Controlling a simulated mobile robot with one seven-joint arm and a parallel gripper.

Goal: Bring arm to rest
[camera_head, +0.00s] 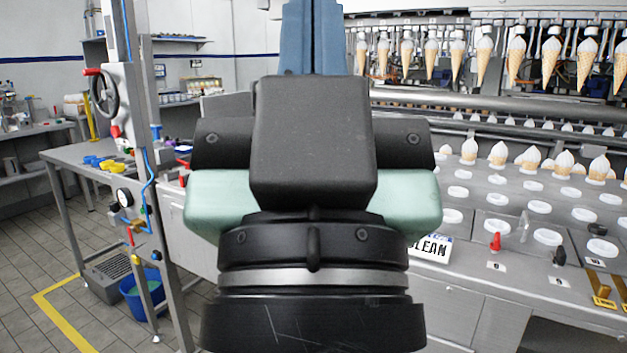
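My arm (312,150) fills the middle of the head view, with a dark link in front, pale green sides and a blue part rising behind it. Its black and silver lower section reaches the bottom edge. I cannot make out any gripper fingers, so whether the gripper is open or holds something does not show. The arm hides the middle of the scene behind it.
A steel machine (480,285) with round white holders and several cones stands at the right. More cones hang above it. A metal frame with a handwheel (104,94) stands at the left by a steel table (75,153). A blue bucket (141,292) is on the tiled floor.

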